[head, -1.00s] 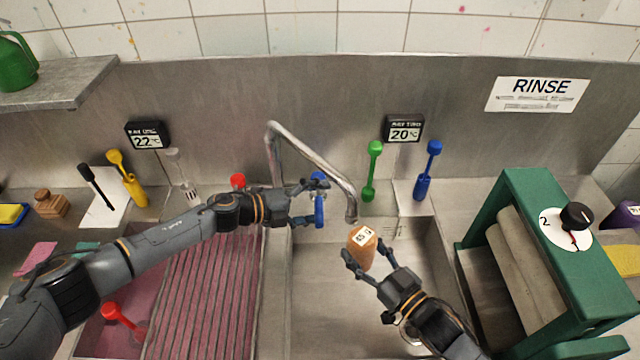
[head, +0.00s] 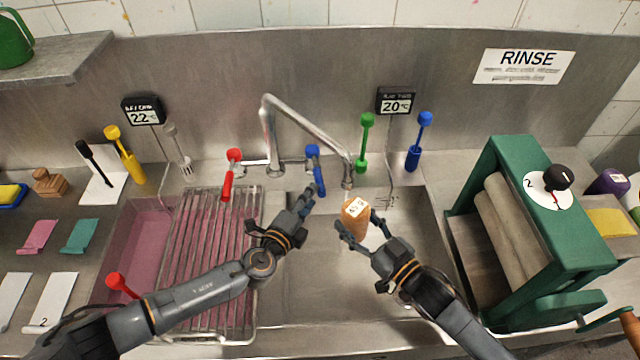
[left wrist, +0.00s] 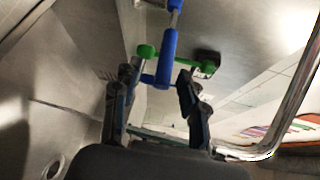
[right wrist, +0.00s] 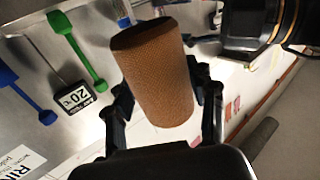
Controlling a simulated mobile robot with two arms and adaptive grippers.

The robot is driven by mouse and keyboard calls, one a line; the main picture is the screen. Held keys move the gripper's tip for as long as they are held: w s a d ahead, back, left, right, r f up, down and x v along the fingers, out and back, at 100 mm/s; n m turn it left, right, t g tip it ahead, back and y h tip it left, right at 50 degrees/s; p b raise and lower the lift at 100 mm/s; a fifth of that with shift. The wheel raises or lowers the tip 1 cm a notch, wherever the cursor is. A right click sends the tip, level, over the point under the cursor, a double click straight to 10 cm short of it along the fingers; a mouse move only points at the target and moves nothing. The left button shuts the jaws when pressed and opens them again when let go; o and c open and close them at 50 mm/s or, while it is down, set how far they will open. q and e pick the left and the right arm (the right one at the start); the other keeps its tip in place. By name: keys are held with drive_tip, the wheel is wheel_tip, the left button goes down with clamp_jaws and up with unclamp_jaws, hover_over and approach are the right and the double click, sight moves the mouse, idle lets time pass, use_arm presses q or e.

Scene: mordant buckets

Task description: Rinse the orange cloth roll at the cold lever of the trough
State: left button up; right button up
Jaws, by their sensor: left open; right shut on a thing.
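The orange cloth roll (head: 354,222), with a white label on top, is in my right gripper (head: 358,232), over the basin under the spout (head: 347,183). It fills the middle of the right wrist view (right wrist: 155,75), between the fingers. The blue lever (head: 316,172) hangs at the tap, right of the red lever (head: 230,175). My left gripper (head: 307,197) is open just below and beside the blue lever. In the left wrist view the lever (left wrist: 167,60) lies between and beyond the open fingers (left wrist: 155,95). I cannot tell whether water runs.
A wire rack (head: 205,260) covers part of the pink-filled basin at left. A green wringer (head: 560,240) stands at right. Green (head: 365,145) and blue brushes (head: 417,145) stand behind the basin. The basin (head: 320,290) is clear in front.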

sight(320, 185)
use_arm(q)
drive_tip(key=s+n+t+y, duration=0.3)
drive_tip(key=s+n, duration=0.3)
drive_tip(key=x, duration=1.1)
drive_tip(key=shift+w+r, duration=0.1)
clamp_jaws()
